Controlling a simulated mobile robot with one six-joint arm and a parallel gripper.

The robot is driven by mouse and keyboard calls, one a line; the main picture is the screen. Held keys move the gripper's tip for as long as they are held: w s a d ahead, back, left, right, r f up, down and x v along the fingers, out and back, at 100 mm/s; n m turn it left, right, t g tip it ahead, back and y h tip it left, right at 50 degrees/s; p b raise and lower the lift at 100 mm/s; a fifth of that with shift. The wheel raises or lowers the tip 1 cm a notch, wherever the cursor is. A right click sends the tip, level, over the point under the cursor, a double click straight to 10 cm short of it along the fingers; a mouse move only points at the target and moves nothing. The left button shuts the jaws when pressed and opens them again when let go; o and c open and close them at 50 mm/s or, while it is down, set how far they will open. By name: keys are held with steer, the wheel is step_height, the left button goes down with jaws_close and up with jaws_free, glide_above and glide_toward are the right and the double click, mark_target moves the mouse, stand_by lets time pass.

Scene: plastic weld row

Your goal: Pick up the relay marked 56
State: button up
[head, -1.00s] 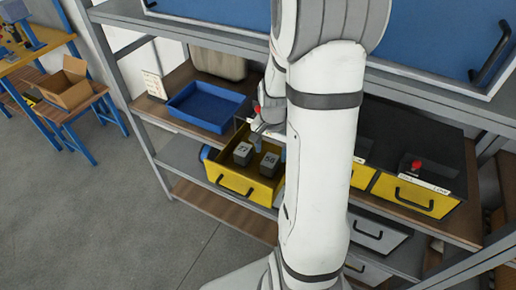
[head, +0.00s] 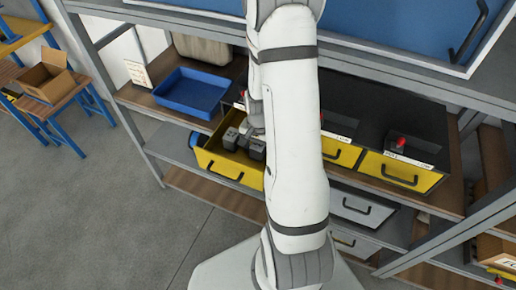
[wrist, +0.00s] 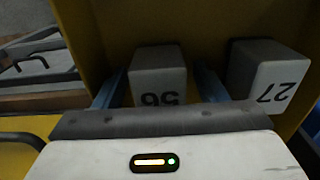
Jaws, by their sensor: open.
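The relay marked 56 (wrist: 158,80) is a grey block in the open yellow drawer (head: 222,166). Its number reads upside down in the wrist view. My gripper (wrist: 160,88) is open, with one blue finger on each side of this relay. I cannot tell whether the fingers touch it. A similar relay marked 27 (wrist: 268,78) stands to its right in the wrist view, close to the outside of one finger. In the head view the relay 56 (head: 257,150) and the relay 27 (head: 231,138) show beside my arm, which partly hides the drawer.
A blue tray (head: 190,93) lies on the shelf behind and left of the drawer. Two closed yellow drawers are at the right, one (head: 400,173) with a red knob above it.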

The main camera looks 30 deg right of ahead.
steer(key=shift+c, duration=0.3)
steer(key=c, duration=1.1)
steer(key=shift+r, duration=0.15)
